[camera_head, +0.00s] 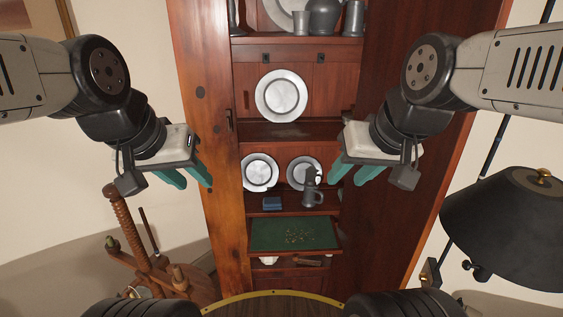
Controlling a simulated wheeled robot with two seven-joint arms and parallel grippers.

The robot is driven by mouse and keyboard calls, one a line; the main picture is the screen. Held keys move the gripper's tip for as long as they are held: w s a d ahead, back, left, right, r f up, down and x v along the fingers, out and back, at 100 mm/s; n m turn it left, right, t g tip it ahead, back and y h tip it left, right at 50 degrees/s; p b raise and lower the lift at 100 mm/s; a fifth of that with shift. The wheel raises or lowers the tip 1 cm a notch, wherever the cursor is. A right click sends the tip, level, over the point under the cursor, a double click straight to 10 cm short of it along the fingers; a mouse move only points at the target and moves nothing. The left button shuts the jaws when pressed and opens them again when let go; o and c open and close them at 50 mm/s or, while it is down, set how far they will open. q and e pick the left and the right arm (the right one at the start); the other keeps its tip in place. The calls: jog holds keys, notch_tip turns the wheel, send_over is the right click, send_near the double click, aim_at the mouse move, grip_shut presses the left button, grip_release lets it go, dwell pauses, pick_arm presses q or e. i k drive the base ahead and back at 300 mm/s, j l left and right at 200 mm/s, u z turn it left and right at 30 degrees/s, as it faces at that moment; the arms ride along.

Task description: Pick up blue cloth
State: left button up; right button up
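A small dark blue folded cloth (272,203) lies on a lower shelf of the wooden cabinet, left of a pewter tankard. My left gripper (195,184) is in front of the cabinet's left side, left of the cloth and higher in the picture. Its teal fingers are apart with nothing between them. My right gripper (346,182) is in front of the cabinet's right side, right of the cloth and tankard. Its teal fingers are also apart and empty. Neither gripper touches the cloth.
The pewter tankard (312,187) stands close to the cloth, with pewter plates (260,172) behind. A green-lined pull-out board (262,234) juts out below. A wooden screw-post piece (125,225) stands at left, a black lamp (512,225) at right.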

aim_at(270, 203)
jog(key=i+l+u, duration=0.1)
jog(key=l+u, duration=0.65)
